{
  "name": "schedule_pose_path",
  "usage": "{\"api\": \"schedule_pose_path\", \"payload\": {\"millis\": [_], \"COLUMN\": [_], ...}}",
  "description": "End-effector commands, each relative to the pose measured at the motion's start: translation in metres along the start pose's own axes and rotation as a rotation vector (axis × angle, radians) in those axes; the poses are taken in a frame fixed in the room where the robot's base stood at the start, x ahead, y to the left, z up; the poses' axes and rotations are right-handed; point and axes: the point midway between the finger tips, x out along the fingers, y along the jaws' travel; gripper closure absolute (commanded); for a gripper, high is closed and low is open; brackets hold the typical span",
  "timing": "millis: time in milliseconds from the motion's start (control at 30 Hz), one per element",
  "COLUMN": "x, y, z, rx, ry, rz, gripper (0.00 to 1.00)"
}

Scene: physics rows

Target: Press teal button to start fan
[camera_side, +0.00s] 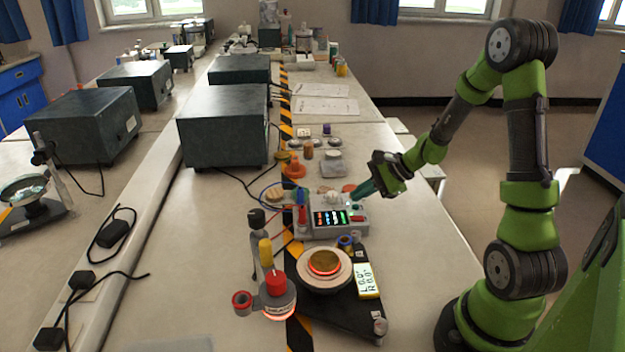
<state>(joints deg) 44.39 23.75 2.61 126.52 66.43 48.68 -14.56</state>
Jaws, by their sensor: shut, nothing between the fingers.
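A grey control box (324,230) with a lit colour display stands on the long bench, right of centre. A red button (357,219) shows at the right of its top. A small teal-green spot just above it may be the teal button, but it is too small to be sure. My gripper (361,191) is shut and empty. Its teal tips point down and left, close above the right back corner of the box. I cannot tell whether they touch anything. No fan is clearly recognisable.
In front of the box, a black base holds a round disc with a glowing red ring (324,263). Left of it stands a red-capped round device (276,290). Orange and brown small parts and a large dark instrument box (225,124) lie behind. Cables run left of the control box.

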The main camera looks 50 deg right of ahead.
Motion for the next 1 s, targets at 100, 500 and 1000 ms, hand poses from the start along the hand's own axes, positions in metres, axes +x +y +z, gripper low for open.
{"api": "schedule_pose_path", "payload": {"millis": [100,500,1000], "x": [0.000,-0.020,-0.035], "y": [0.000,-0.016,-0.026], "z": [0.000,0.015,0.025], "rx": [0.000,-0.003,0.001], "ry": [0.000,0.000,-0.001], "rz": [0.000,-0.003,-0.001], "gripper": [1.00,1.00,1.00]}}
